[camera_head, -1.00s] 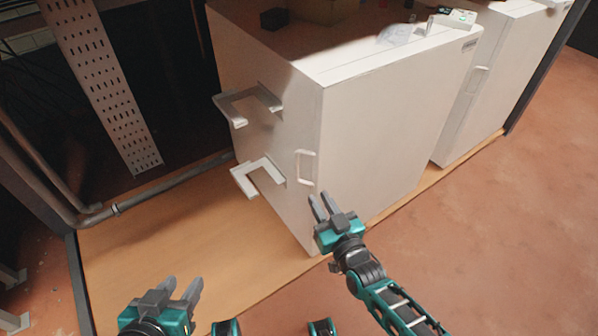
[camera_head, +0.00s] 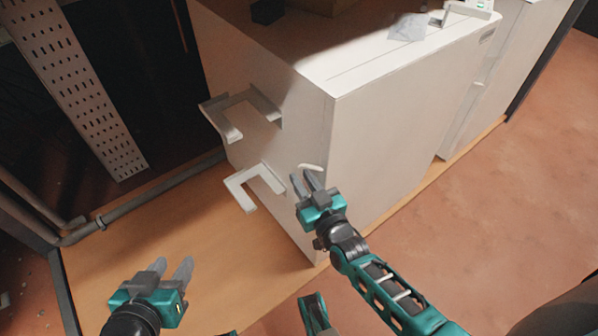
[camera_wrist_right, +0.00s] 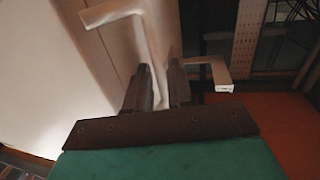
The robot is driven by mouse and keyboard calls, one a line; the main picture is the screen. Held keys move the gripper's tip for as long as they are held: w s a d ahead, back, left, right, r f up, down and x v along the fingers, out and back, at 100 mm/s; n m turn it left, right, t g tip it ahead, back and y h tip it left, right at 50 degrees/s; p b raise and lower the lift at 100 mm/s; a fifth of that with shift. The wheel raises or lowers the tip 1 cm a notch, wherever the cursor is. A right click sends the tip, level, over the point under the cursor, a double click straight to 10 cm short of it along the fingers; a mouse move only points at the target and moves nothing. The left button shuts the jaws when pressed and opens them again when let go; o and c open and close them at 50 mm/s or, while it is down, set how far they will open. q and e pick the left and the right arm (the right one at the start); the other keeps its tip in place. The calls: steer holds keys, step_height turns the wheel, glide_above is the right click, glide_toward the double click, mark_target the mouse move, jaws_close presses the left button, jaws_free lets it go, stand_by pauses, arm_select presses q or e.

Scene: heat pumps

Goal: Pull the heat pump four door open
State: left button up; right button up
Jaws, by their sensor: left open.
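The near heat pump (camera_head: 390,130) is a white cabinet, and its front door looks shut. Its door handle (camera_head: 312,167) is a small white bar near the door's left edge, partly hidden by my right gripper (camera_head: 307,181). In the right wrist view the handle (camera_wrist_right: 151,45) runs down toward the gap between the right fingers (camera_wrist_right: 158,85), which stand apart on either side of it. I cannot tell whether they touch it. My left gripper (camera_head: 173,270) is open and empty, low on the left above the wooden base.
Two white angled brackets stick out from the cabinet's left side, an upper one (camera_head: 222,120) and a lower one (camera_head: 245,192). A second white cabinet (camera_head: 510,70) stands behind at right. The reddish floor (camera_head: 510,190) in front is clear.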

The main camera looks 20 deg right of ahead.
steer(key=shift+s, duration=0.1)
steer(key=shift+c, duration=0.3)
jaws_close()
steer(key=shift+r, duration=0.1)
stand_by(0.9)
